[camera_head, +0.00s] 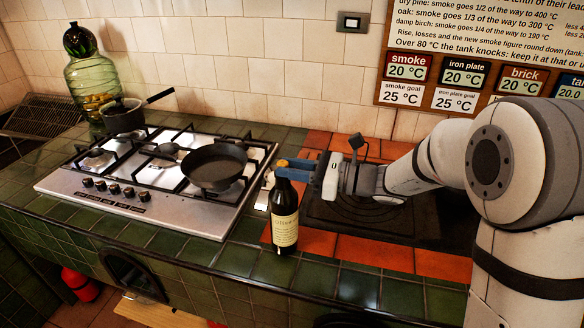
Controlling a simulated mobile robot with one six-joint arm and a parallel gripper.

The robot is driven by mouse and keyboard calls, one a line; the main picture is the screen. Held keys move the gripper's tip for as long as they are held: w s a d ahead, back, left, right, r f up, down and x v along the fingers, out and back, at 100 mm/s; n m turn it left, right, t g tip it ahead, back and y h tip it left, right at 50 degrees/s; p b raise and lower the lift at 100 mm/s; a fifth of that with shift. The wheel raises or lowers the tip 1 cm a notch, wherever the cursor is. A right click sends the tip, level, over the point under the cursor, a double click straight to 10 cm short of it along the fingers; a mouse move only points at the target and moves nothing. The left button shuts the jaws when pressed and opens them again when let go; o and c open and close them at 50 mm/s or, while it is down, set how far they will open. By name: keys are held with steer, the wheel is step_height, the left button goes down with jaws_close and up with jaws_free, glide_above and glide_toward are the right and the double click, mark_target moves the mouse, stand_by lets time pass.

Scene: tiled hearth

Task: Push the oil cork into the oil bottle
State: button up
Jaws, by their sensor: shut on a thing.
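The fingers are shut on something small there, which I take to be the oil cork.
A steel gas hob (150,205) with a black frying pan (215,167) lies left of the bottle. A saucepan (124,116) and a green glass jar (90,80) stand farther back. A dark hotplate (365,215) on orange tiles lies under my arm.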

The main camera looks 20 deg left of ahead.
steer(key=shift+f, duration=0.15)
steer(key=o, duration=1)
steer(key=shift+o, duration=0.6)
steer(key=shift+o, duration=0.9)
steer(key=shift+d, duration=0.15)
steer(key=shift+w+d, duration=0.2)
steer(key=shift+d, duration=1.75)
steer(key=shift+d, duration=0.2)
steer(key=d, duration=0.7)
steer(key=shift+w+d, duration=0.3)
steer(key=shift+w, duration=0.15)
